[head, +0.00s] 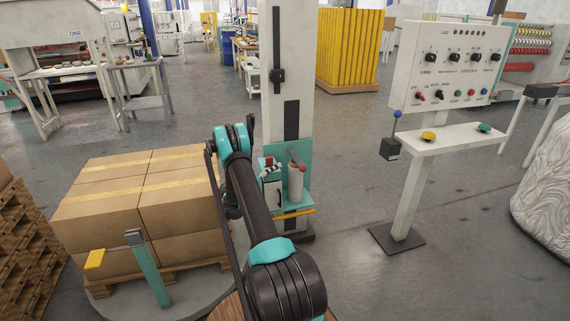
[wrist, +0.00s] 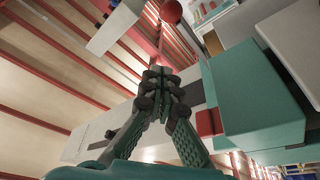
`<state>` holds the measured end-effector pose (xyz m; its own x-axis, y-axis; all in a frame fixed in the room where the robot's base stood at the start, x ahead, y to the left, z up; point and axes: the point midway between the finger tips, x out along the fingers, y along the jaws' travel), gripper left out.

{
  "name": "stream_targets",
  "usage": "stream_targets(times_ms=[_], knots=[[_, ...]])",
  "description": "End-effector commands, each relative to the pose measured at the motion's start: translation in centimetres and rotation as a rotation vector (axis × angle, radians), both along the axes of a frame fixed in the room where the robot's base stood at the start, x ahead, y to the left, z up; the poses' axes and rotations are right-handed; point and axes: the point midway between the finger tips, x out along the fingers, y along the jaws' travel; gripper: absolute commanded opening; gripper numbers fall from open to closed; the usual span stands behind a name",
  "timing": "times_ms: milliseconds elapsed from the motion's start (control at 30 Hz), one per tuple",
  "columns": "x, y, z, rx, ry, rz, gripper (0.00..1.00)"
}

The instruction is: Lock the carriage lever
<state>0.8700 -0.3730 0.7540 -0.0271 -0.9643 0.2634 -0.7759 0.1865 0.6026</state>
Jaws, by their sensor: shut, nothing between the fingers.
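The teal carriage (head: 305,151) sits low on the tall white column (head: 270,45). It holds a white upright roll (head: 296,184). A teal housing (wrist: 250,95) with a red block (wrist: 208,122) is to the right of my fingers. My gripper (wrist: 160,76) is shut and empty, its fingertips together. In the head view my arm largely hides the gripper.
A control panel (head: 450,65) on a white stand is at right, with a button shelf (head: 455,140). Floor between column and panel is clear.

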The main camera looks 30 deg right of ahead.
Motion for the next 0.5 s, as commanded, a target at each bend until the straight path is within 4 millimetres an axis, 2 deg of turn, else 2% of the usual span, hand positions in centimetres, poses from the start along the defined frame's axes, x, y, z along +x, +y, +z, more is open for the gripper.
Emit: stream_targets(times_ms=[200,500], knots=[[0.1,1.7,-0.5,0.0,0.0,0.0,0.0],[0.0,1.9,-0.5,0.0,0.0,0.0,0.0]])
